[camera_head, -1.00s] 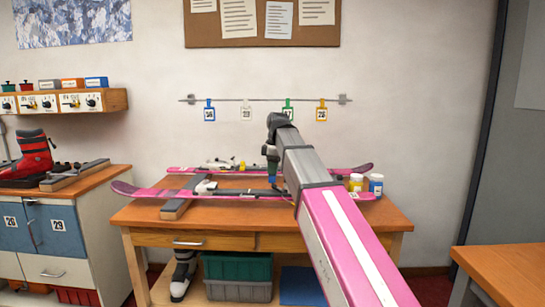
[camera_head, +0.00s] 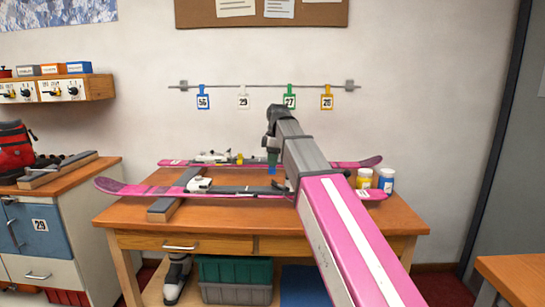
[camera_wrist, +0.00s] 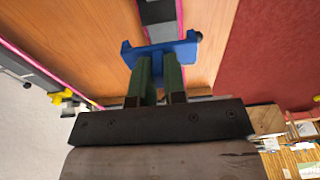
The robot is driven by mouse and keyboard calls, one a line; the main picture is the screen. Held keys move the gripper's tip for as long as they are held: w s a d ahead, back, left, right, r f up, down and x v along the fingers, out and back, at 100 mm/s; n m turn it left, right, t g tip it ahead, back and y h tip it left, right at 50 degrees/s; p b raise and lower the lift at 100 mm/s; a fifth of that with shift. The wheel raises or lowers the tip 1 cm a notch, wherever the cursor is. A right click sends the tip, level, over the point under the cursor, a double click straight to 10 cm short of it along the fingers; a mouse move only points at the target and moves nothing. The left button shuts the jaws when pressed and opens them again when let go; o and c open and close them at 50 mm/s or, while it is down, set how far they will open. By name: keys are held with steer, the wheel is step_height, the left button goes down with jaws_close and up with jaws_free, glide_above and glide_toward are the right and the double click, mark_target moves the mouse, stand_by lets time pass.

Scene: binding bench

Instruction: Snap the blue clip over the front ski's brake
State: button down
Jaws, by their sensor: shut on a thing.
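The front ski (camera_head: 140,190), pink with a grey and black binding, lies across the bench. My gripper (camera_wrist: 158,68) has green fingers shut on the blue clip (camera_wrist: 160,48), a wide bracket with raised ends. In the wrist view the clip overlaps the end of the front ski's dark binding part (camera_wrist: 158,12); I cannot tell whether they touch. In the head view the clip (camera_head: 272,169) shows small, just above the front ski's line, with my arm covering the ski to its right. The brake itself is not clearly distinguishable.
The back ski (camera_head: 345,163) lies behind, with a yellow part on its binding. A grey support bar (camera_head: 165,208) is under the skis at left. Two jars (camera_head: 386,180) stand at the bench's right. Numbered tags (camera_head: 203,102) hang on the wall rail.

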mark_target(272, 182)
steer(key=shift+f, duration=2.4)
steer(key=shift+f, duration=1.95)
steer(key=c, duration=0.6)
jaws_free()
steer(key=shift+r, duration=5)
